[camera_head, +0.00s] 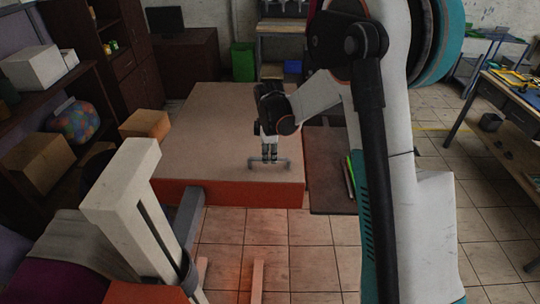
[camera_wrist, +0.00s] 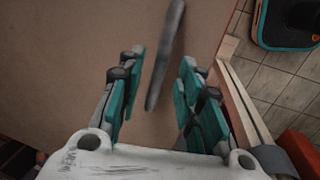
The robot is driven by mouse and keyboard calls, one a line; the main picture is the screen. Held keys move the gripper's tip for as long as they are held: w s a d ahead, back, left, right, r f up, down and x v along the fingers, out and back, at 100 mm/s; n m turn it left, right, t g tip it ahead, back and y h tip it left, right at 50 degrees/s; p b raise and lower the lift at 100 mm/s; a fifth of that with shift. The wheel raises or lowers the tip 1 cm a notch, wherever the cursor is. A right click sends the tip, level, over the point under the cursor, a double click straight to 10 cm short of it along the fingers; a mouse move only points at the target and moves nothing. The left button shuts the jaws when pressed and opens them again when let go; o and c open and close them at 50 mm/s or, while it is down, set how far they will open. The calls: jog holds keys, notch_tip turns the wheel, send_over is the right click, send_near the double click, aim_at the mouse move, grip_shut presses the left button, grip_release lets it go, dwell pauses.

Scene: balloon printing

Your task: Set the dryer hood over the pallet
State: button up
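A broad, flat body with a tan top and an orange-red front side (camera_head: 225,112) fills the middle of the head view; it looks like the dryer hood, but I cannot be sure. A grey bar handle (camera_head: 282,164) is near its front edge. The handle also shows in the wrist view (camera_wrist: 165,50), against the tan top. My gripper (camera_head: 270,157) points down at the handle. In the wrist view my gripper (camera_wrist: 160,92) has its teal fingers apart on either side of the bar, with gaps visible. I cannot make out the pallet with certainty.
A white post (camera_head: 125,190) stands at the left front beside a grey beam (camera_head: 187,215). Shelves with boxes and a coloured ball (camera_head: 75,122) line the left. A dark panel (camera_head: 328,170) lies right of the tan body. A workbench (camera_head: 515,100) stands at the right. Tiled floor is open between.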

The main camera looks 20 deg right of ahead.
jog(key=shift+w+f, duration=0.1)
jog(key=shift+f, duration=0.8)
grip_shut()
jog(key=shift+d, duration=0.1)
